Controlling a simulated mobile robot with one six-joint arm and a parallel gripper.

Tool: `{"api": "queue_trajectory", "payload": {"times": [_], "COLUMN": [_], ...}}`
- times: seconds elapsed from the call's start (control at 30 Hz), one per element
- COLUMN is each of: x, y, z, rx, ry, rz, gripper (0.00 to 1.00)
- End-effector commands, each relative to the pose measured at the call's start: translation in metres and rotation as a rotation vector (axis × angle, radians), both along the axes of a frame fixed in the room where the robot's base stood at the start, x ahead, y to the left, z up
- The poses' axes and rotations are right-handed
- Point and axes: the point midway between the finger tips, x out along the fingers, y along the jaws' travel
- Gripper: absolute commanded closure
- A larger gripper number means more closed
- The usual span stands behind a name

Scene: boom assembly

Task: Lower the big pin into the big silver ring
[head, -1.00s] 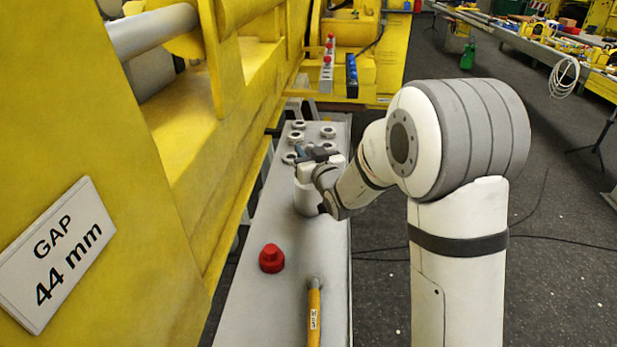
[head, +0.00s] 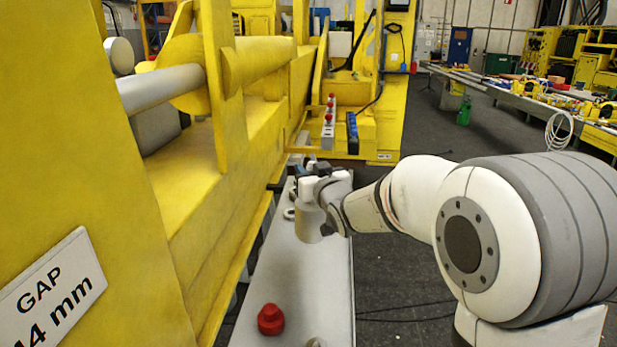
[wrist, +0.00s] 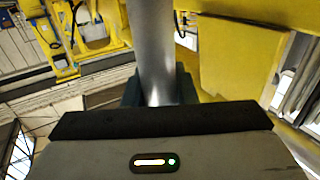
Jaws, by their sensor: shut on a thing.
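My gripper (head: 301,172) is over the far part of the grey bench top (head: 290,270). Its dark fingers are shut on a smooth silver pin (wrist: 153,45), which runs up from between the fingers in the wrist view. In the head view the pin cannot be made out clearly at the fingers. One silver ring (head: 289,213) lies on the bench just left of and below my gripper. My wrist hides most of the bench behind it, and I cannot tell which ring is the big one.
A red knob-shaped part (head: 270,320) stands on the near bench. A yellow boom structure (head: 205,190) with a "GAP" sign (head: 50,290) lines the left side. A rack with red-topped parts (head: 329,125) and a blue block (head: 352,132) stand beyond. The middle bench is clear.

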Motion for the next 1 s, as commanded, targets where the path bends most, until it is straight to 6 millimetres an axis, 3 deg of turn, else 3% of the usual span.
{"api": "queue_trajectory", "payload": {"times": [0.6, 1.0], "x": [0.0, 0.001], "y": [0.0, -0.002], "z": [0.024, 0.024], "rx": [0.003, 0.002], "ry": [-0.009, -0.008], "rz": [0.0, -0.003], "gripper": [1.0, 1.0]}}
